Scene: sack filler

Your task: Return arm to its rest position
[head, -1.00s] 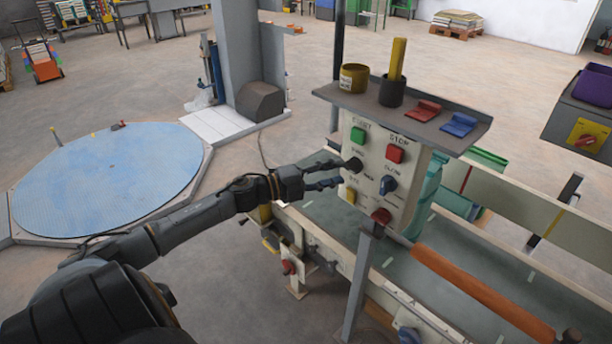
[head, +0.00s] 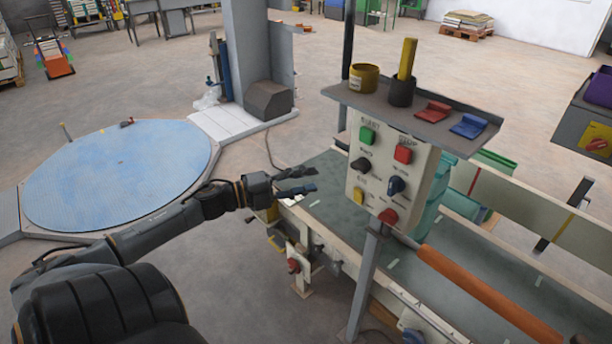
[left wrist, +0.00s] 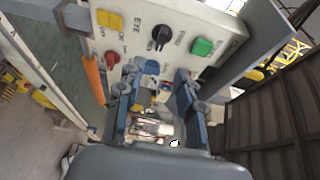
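My left arm reaches in from the left in the head view. Its gripper (head: 314,179) is in front of and to the left of the control panel (head: 377,180), with a visible gap to it. The two fingers are apart, with nothing held between them. In the left wrist view the open gripper (left wrist: 157,76) faces the panel (left wrist: 187,42), whose black knob (left wrist: 160,38) and green button (left wrist: 202,46) are beyond the fingertips. My right gripper is not in view.
A conveyor (head: 465,252) runs below and behind the panel. A shelf (head: 372,98) above the panel holds cups and red and blue items. An orange roller (head: 485,293) lies at the lower right. A round blue platform (head: 118,172) stands left; open floor lies around it.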

